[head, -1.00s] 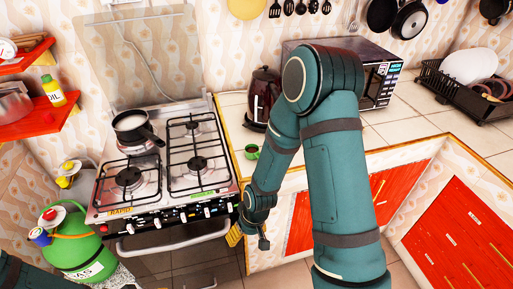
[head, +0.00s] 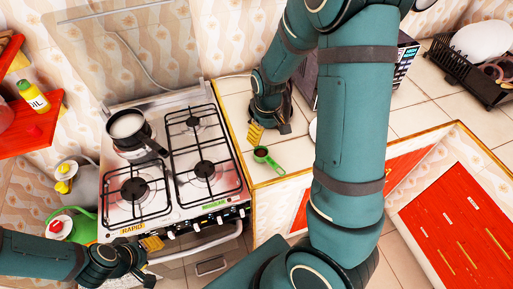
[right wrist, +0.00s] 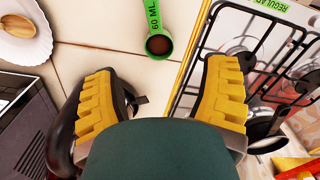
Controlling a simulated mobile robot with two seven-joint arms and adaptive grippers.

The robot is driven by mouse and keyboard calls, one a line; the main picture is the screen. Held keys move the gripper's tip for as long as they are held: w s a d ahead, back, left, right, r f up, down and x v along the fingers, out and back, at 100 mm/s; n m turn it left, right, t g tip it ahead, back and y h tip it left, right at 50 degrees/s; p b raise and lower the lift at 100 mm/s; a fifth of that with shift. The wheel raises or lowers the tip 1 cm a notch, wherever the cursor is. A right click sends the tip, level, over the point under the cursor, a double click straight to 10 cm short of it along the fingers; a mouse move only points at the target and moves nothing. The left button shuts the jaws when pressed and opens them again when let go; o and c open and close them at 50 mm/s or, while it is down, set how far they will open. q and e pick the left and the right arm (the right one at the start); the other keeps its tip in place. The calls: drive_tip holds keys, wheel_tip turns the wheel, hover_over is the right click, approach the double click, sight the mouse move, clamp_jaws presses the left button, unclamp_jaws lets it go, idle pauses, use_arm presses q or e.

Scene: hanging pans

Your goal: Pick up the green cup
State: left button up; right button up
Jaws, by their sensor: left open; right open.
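The green cup (head: 264,155) is a small measuring cup with brown contents and a flat handle. It sits on the tiled counter near the edge beside the stove. In the right wrist view the cup (right wrist: 160,44) is ahead of my fingertips, between their lines, with "60 ML" on its handle. My right gripper (head: 269,131) is open and empty above the counter, just behind the cup in the head view; its yellow fingers show wide apart in the wrist view (right wrist: 162,72). My left gripper (head: 149,260) is open, low in front of the stove, away from the cup.
The stove (head: 215,195) with a pot (head: 127,128) is left of the cup. A white plate with food (right wrist: 22,38) and the dark microwave (right wrist: 20,125) lie left in the wrist view. A dish rack (head: 470,75) stands at the right. Bare tiles surround the cup.

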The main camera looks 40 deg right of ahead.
drive_tip(key=b, duration=0.1)
hover_over(267, 157)
drive_tip(key=f, duration=0.7)
drive_tip(key=shift+s+a+f, duration=0.1)
drive_tip(key=shift+s+a, duration=0.05)
drive_tip(key=shift+a, duration=0.15)
drive_tip(key=shift+d+f, duration=0.15)
drive_tip(key=shift+f, duration=1.45)
drive_tip(key=shift+d+f, duration=0.15)
drive_tip(key=shift+f, duration=1.4)
clamp_jaws()
